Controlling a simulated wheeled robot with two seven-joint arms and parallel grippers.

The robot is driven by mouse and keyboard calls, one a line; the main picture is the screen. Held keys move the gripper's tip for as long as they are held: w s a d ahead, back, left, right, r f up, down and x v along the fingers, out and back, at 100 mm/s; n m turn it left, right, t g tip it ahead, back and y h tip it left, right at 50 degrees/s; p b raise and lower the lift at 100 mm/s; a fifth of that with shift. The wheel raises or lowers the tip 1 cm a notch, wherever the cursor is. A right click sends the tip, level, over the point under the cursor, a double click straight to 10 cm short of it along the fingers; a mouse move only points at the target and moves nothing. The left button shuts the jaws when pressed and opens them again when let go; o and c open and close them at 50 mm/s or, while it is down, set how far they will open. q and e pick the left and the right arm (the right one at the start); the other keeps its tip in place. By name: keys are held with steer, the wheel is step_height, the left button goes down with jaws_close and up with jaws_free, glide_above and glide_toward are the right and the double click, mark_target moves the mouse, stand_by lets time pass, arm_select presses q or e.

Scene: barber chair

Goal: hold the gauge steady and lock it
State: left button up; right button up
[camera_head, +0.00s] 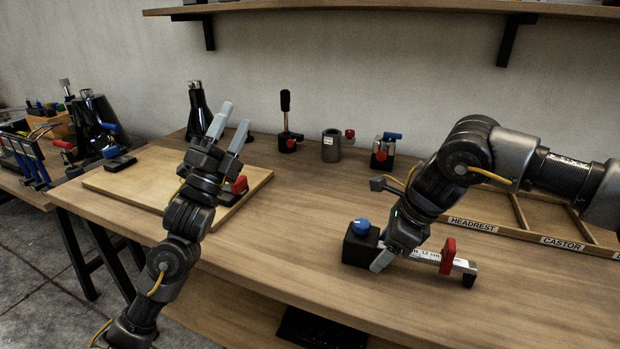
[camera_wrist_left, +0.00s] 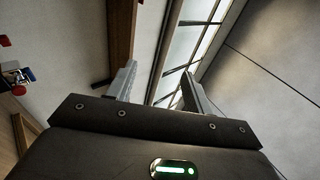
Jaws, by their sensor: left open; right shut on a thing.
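The gauge (camera_head: 430,255) lies on the bench at the right in the head view: a pale bar with printed lettering, a red slider on it, and a black block with a blue knob (camera_head: 361,227) at its left end. My right gripper (camera_head: 384,260) points down and is shut on the gauge's bar beside the black block; the grip itself is partly hidden. My left gripper (camera_head: 233,124) is raised over the left part of the bench, open and empty, fingers pointing up, well apart from the gauge. Its spread fingers also show in the left wrist view (camera_wrist_left: 158,80).
A wooden board (camera_head: 130,193) lies under my left arm, with a red part partly hidden behind that arm. Along the back stand a dark bottle (camera_head: 198,110), a black-handled lever device (camera_head: 287,125), a grey cylinder (camera_head: 331,146) and a blue-handled clamp (camera_head: 384,152). A labelled wooden tray (camera_head: 520,235) sits right. The middle bench is clear.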

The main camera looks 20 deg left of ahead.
mark_target(359, 221)
arm_select(q)
steer(key=w+d+f+m+g+h, duration=0.4)
steer(key=d+g+h, duration=0.3)
steer(key=d+g, duration=0.35)
steer(key=w+d+f+m+g+h, duration=0.25)
steer(key=d+m+g+h, duration=0.25)
steer(key=d+g+h, duration=0.5)
steer(key=s+a+f+n+g+y, duration=0.3)
steer(key=a+f+n+g+y, duration=0.4)
steer(key=n, duration=0.4)
steer(key=shift+g+y, duration=0.25)
steer(key=shift+y, duration=0.05)
steer(key=x, duration=0.8)
steer(key=r+x, duration=0.1)
steer(key=x, duration=0.3)
steer(key=shift+s+d, duration=0.1)
steer(key=shift+d, duration=0.05)
